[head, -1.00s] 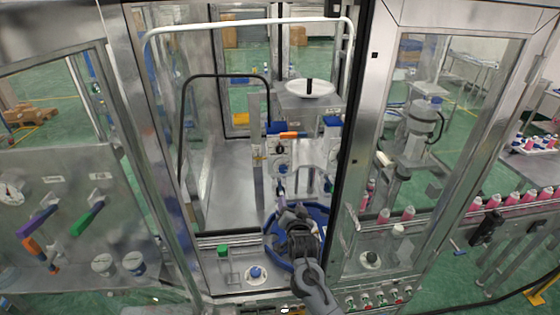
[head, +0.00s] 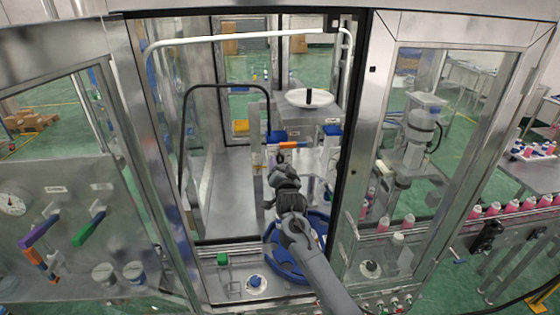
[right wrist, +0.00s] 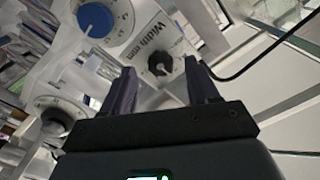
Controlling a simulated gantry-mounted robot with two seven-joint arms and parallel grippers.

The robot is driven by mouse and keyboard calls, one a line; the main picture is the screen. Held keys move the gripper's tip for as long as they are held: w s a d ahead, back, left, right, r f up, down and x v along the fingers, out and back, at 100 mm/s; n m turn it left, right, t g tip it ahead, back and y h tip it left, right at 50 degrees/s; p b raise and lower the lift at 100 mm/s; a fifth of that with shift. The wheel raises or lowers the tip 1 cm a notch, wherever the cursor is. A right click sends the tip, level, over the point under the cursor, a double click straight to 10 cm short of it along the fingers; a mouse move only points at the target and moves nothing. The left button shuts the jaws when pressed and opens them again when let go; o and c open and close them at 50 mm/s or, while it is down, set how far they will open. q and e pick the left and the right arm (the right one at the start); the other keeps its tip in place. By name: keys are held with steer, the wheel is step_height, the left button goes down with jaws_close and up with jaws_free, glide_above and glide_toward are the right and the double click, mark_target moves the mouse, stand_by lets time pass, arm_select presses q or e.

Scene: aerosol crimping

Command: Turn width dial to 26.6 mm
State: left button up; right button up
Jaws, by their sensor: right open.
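The dial's reading is too small to read. In the head view my right gripper (head: 286,177) reaches into the machine and hides the dial. My left gripper is not seen.
A blue knob (right wrist: 95,20) and another black dial (right wrist: 58,116) sit near the width dial. A blue ring-shaped wheel (head: 284,262) lies below my right arm. The door frame and glass (head: 352,130) stand close on the right. A black cable (right wrist: 262,57) runs nearby.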

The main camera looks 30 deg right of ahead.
mark_target(280, 157)
steer(key=shift+x, duration=1.25)
steer(key=shift+w, duration=0.1)
steer(key=c, duration=1)
steer(key=shift+c, duration=0.2)
